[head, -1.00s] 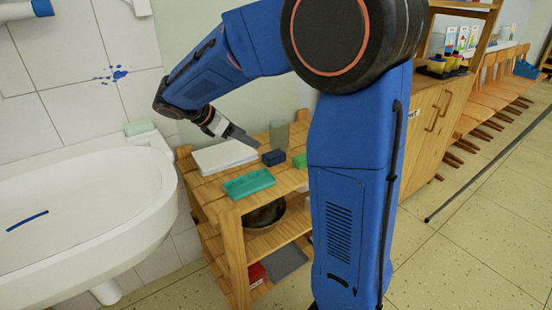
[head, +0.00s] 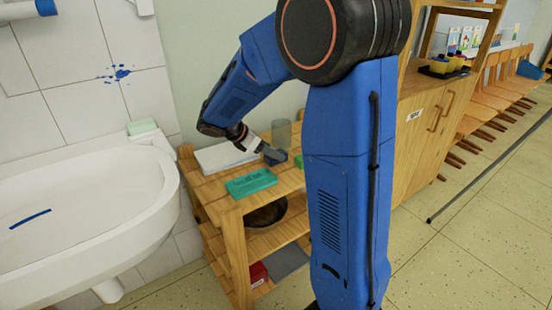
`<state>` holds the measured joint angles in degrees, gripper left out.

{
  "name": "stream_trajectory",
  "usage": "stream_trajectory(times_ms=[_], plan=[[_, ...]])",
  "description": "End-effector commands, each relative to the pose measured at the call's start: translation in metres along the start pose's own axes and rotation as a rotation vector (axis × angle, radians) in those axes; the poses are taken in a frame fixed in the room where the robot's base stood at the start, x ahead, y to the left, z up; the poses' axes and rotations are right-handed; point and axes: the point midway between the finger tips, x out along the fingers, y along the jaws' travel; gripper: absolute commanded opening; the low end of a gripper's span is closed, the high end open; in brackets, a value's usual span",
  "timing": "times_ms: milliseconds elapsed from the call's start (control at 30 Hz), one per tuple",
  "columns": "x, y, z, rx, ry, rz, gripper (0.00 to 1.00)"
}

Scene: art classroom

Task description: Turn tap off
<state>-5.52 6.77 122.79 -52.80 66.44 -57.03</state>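The white sink basin (head: 150,190) is at the left, with a blue streak (head: 30,219) inside it. No tap that I can clearly make out shows over the basin. A white fitting with a blue end (head: 44,8) is cut off at the top left; I cannot tell what it is. My gripper (head: 272,156) is over the wooden shelf, right of the basin and well apart from it. Its fingertips overlap the dark blue block's place in the picture. I cannot tell whether the fingers are open, or whether they touch the block.
The wooden shelf (head: 195,180) holds a teal block (head: 251,182), white paper (head: 218,157), a grey cup (head: 281,133) and a partly hidden green block (head: 298,161). A soap bar (head: 142,126) lies on the sink's corner. Cabinets and chairs stand right; the floor (head: 490,225) there is mostly clear.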

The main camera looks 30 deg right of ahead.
Motion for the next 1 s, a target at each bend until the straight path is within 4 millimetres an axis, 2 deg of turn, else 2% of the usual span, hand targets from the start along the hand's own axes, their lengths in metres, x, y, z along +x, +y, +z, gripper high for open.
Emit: stream_trajectory(times_ms=[233, 500, 600, 700, 767, 1000], plan=[[0.033, 0.000, -0.002, 0.000, 0.000, -0.003, 0.61], [0.037, 0.001, -0.002, 0.000, 0.000, 0.000, 0.61], [0.037, 0.001, -0.002, 0.000, 0.000, 0.000, 0.37], [0.037, 0.001, -0.002, 0.000, 0.000, 0.000, 0.18], [0.037, 0.001, -0.002, 0.000, 0.000, 0.000, 0.14], [0.035, 0.001, 0.000, 0.000, 0.000, 0.000, 0.14]])
